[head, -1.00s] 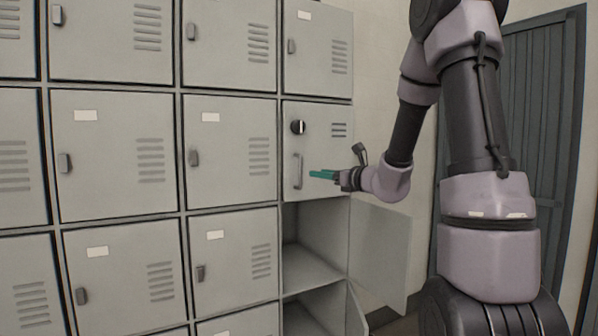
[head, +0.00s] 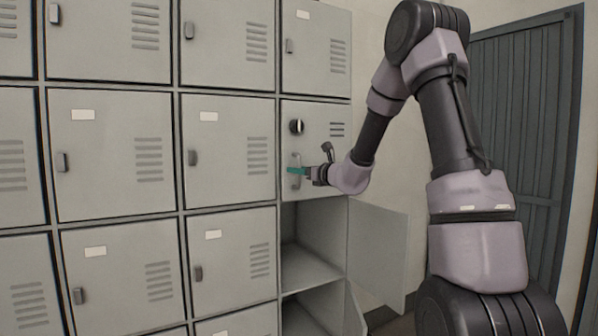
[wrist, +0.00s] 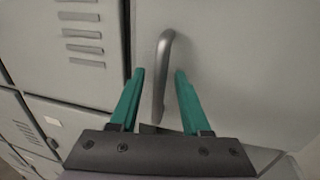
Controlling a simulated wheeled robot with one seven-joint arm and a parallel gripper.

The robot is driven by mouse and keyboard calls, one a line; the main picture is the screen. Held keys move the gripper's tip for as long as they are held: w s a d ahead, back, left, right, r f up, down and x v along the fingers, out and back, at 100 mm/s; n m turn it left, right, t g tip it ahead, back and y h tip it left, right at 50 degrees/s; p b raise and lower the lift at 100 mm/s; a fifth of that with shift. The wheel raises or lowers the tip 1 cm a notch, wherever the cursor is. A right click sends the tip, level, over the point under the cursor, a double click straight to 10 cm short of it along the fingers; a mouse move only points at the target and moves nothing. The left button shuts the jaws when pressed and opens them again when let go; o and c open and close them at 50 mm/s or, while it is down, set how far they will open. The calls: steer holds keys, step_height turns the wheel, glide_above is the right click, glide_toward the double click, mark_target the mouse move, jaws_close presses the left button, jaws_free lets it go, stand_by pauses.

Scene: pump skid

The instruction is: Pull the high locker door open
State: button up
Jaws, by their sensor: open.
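The locker door (head: 318,150) with a round black knob (head: 296,126) and a vertical bar handle (head: 296,160) is shut, in the right column of the locker wall. It also shows in the wrist view (wrist: 235,60). My gripper (head: 292,170) has teal fingers and is in front of the handle. In the wrist view my gripper (wrist: 159,75) is open, and the grey handle (wrist: 162,75) shows between the two fingers. Its lower end is partly hidden by the gripper body. I cannot tell whether a finger touches it.
Below this door are open compartments (head: 310,252), with one door (head: 378,255) swung out to the right. Closed lockers (head: 225,150) fill the left. A dark grey ribbed door (head: 525,130) stands behind my arm at the right.

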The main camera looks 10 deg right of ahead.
jaws_close()
stand_by(1.4)
